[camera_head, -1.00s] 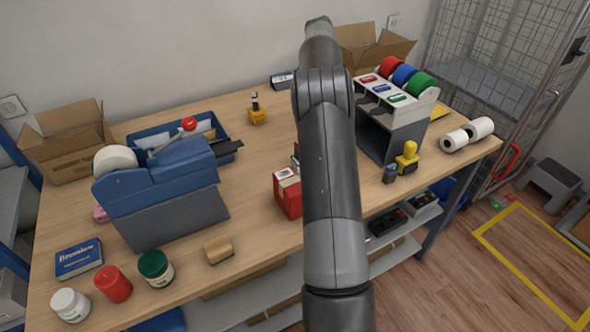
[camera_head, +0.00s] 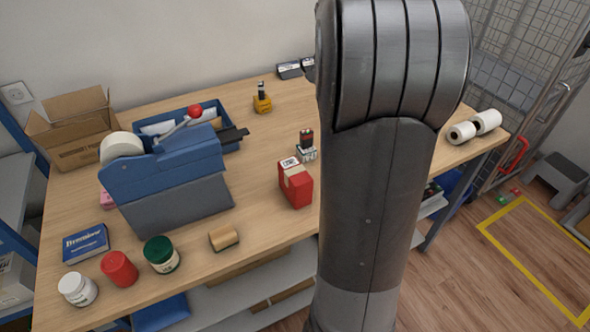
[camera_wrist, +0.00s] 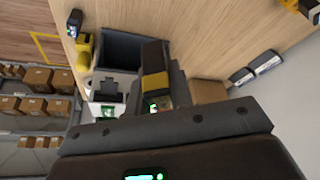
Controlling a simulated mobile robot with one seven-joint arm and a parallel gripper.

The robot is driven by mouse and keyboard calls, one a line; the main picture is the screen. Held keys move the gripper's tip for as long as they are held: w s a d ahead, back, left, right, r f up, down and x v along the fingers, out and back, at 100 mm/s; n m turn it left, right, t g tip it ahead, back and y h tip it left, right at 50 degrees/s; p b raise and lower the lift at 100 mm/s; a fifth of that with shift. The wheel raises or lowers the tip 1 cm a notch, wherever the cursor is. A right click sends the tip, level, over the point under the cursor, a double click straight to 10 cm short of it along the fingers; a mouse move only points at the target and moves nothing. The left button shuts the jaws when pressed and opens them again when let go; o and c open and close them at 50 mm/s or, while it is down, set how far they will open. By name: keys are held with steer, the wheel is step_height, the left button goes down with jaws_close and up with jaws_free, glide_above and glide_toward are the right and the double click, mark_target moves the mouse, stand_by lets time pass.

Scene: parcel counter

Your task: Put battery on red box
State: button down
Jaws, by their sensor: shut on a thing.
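The red box (camera_head: 295,187) stands on the wooden counter, near its front edge, with a pale label and a tan strip on top. In the wrist view a dark block with a yellow band, which looks like the battery (camera_wrist: 154,68), is held at my gripper (camera_wrist: 162,84). The gripper is shut on it, above the counter. The red box does not show in the wrist view. My arm covers the right part of the counter in the head view and hides the gripper there. Just behind the red box is a small dark upright item with a reddish top (camera_head: 306,139) on a pale base.
A blue tape dispenser (camera_head: 165,180) stands left. A sponge-like block (camera_head: 224,237), green jar (camera_head: 160,254), red jar (camera_head: 119,268), white jar (camera_head: 77,289) and blue box (camera_head: 86,243) line the front. A grey organiser (camera_wrist: 132,52) shows in the wrist view.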

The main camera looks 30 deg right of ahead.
steer(key=s+a+n, duration=0.1)
steer(key=s+a, duration=0.4)
steer(key=s, duration=0.3)
steer(key=s+a+n, duration=0.1)
steer(key=s+a, duration=0.3)
steer(key=s, duration=0.4)
glide_above(298, 164)
steer(key=s+a, duration=0.1)
steer(key=shift+t, duration=0.4)
step_height(298, 164, down, 8)
steer(key=shift+s+a+r, duration=0.1)
steer(key=shift+r, duration=0.05)
steer(key=shift+f, duration=2.05)
steer(key=shift+f, duration=0.15)
steer(key=c, duration=1.3)
jaws_free()
